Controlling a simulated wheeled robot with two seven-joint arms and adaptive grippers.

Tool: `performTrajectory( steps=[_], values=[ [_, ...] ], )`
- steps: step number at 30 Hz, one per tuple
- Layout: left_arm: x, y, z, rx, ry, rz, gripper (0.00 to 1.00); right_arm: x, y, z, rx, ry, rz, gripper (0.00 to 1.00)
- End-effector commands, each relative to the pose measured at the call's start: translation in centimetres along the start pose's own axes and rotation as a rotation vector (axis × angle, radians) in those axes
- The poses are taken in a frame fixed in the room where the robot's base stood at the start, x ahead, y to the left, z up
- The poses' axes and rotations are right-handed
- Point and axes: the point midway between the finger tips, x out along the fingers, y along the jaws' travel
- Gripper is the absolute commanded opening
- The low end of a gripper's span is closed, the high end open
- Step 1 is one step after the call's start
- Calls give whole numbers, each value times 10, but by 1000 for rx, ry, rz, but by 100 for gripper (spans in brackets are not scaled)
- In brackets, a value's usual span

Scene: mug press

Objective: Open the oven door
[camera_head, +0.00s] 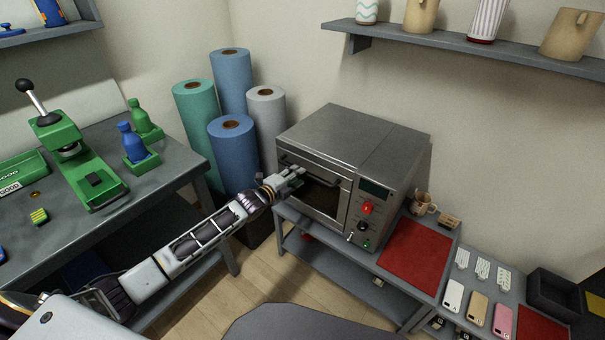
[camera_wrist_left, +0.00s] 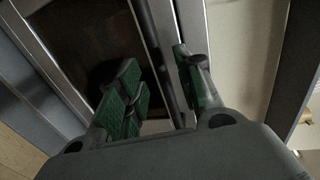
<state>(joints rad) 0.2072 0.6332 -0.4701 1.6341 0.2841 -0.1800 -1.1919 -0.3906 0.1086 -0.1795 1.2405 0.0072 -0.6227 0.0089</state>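The steel oven (camera_head: 352,150) stands on a grey bench. Its front door (camera_head: 322,198) has a dark window and looks shut. The dark bar handle (camera_head: 325,181) runs along the door's upper part. My left gripper (camera_head: 290,178) is at the left end of this handle, in front of the door. In the left wrist view, the green-padded fingers (camera_wrist_left: 160,75) are apart, with the dark handle bar (camera_wrist_left: 152,45) passing between them. A gap shows beside the bar, so no firm grip shows. The door window (camera_wrist_left: 90,45) lies behind. My right gripper is not in view.
A control panel (camera_head: 367,215) with a red button is right of the door. A red mat (camera_head: 414,255) and a mug (camera_head: 421,203) lie further right. Rolls (camera_head: 232,150) stand left of the oven. The floor (camera_head: 285,285) before the bench is partly clear.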

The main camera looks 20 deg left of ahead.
Motion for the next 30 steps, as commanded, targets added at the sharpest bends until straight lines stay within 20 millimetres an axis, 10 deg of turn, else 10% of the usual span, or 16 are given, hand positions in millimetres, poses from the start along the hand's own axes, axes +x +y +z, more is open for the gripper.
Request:
performTrajectory(
  steps=[30],
  values=[
    [45,0,-1,0,1,0,35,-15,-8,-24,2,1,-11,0]
  ],
)
